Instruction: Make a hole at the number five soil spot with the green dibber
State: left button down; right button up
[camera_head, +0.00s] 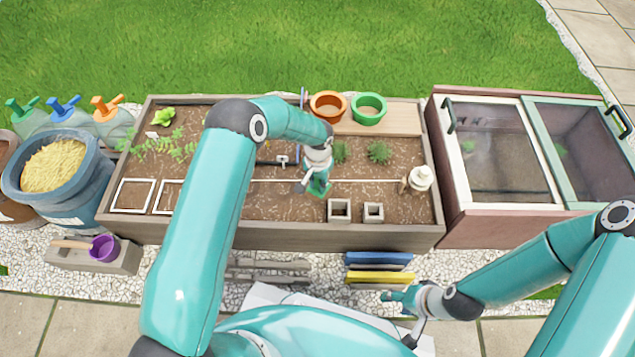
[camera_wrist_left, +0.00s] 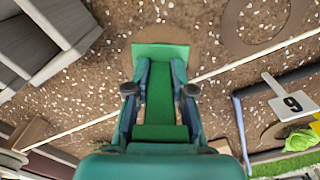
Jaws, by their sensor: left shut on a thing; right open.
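My left gripper (camera_head: 318,186) is over the soil of the raised bed (camera_head: 270,236), right of the bed's middle. In the left wrist view, its fingers (camera_wrist_left: 160,92) are shut on the green dibber (camera_wrist_left: 160,55). The dibber's lower end is hidden, so I cannot tell whether it touches the soil. A round mark (camera_wrist_left: 165,27) shows on the soil just beyond the dibber; no number is readable on it. My right gripper (camera_head: 399,299) is open and empty in front of the bed, low at the right.
A white sign (camera_wrist_left: 291,100) with a digit like 9, possibly an inverted 6, stands at the right. Two square grey pots (camera_head: 339,210) are near the front edge. Orange (camera_head: 328,106) and green (camera_head: 369,108) pots stand behind. A cold frame (camera_head: 500,215) is at the right.

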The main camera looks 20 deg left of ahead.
pick_arm(q)
jog(key=shift+r, duration=0.15)
jog(key=shift+r+p, duration=2.9)
jog(key=shift+r, duration=2.05)
jog(key=shift+r, duration=0.15)
jog(key=shift+r+p, duration=1.4)
jog(key=shift+r, duration=0.95)
